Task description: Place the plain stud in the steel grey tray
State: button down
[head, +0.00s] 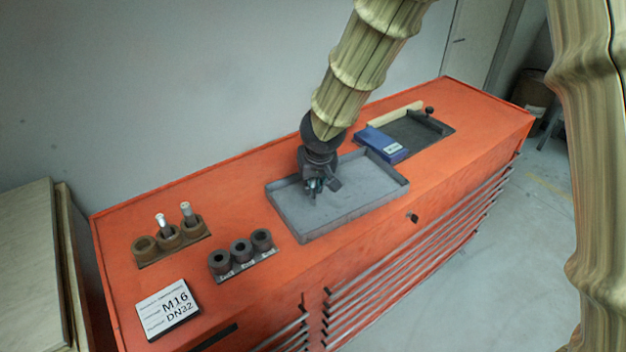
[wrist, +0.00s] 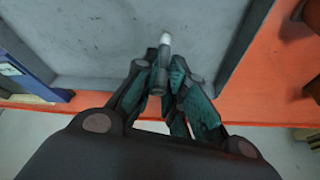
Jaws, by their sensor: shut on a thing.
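The steel grey tray (head: 355,192) lies on the orange cabinet top, and its floor and walls also show in the wrist view (wrist: 100,35). My gripper (head: 314,187) is over the left part of the tray, pointing down. In the wrist view, my gripper (wrist: 163,78) is shut on a stud (wrist: 165,42) with a pale tip and a darker shank. The stud is over the tray; I cannot tell if it touches the tray floor. The fingers hide part of it, so I cannot confirm that it is plain.
A brown holder (head: 145,244) at the left keeps two pale-topped studs upright. Beside it stand several dark sockets (head: 241,250) and a label card (head: 168,309) reading M16 DN32.

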jog(key=shift+f, duration=0.15)
jog(key=c, duration=1.5)
grip_release()
jog(key=shift+o, duration=0.2)
jog(key=shift+r, duration=0.45)
jog(key=b+v, duration=0.1)
jog(key=v, duration=1)
jog(key=shift+r+b, duration=0.15)
jog(key=shift+b, duration=0.2)
jog(key=shift+s, duration=0.15)
